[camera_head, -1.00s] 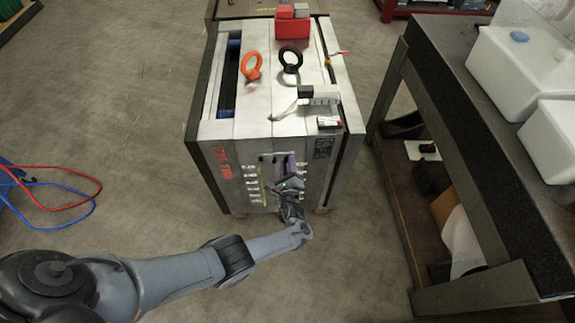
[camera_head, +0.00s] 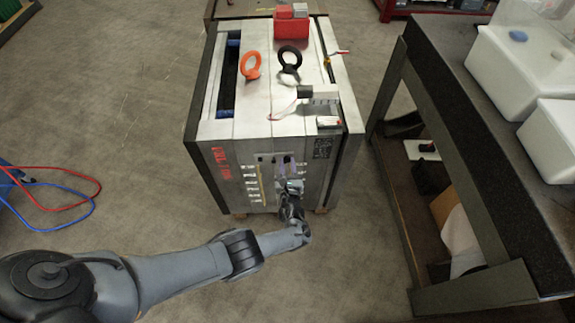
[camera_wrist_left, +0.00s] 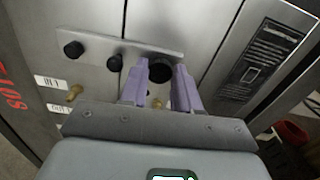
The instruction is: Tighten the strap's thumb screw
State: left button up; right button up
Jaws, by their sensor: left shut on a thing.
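The strap is a metal bar (camera_wrist_left: 140,47) lying across the face of the mould base in the left wrist view. The thumb screw is a black round knob (camera_wrist_left: 160,71) near the bar's right end. My left gripper (camera_wrist_left: 160,76) has purple fingers, shut on the thumb screw with one finger on each side. In the head view my left gripper (camera_head: 287,164) is at the front face of the mould base (camera_head: 232,190), where the strap and screw are too small or hidden to make out. My right gripper is not in view.
Two more black knobs (camera_wrist_left: 73,49) sit to the left along the bar. Brass fittings (camera_wrist_left: 75,92) lie below it. A dark bench (camera_head: 470,110) stands right.

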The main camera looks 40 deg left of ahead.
pick_arm(q)
jog(key=shift+f, duration=0.15)
jog(key=o, duration=0.8)
jog(key=shift+o, duration=1.3)
jog(key=shift+s+d+r, duration=0.2)
jog(key=shift+s+d, duration=0.05)
jog(key=p+v, duration=0.3)
jog(key=v, duration=0.7)
jog(key=shift+s, duration=0.1)
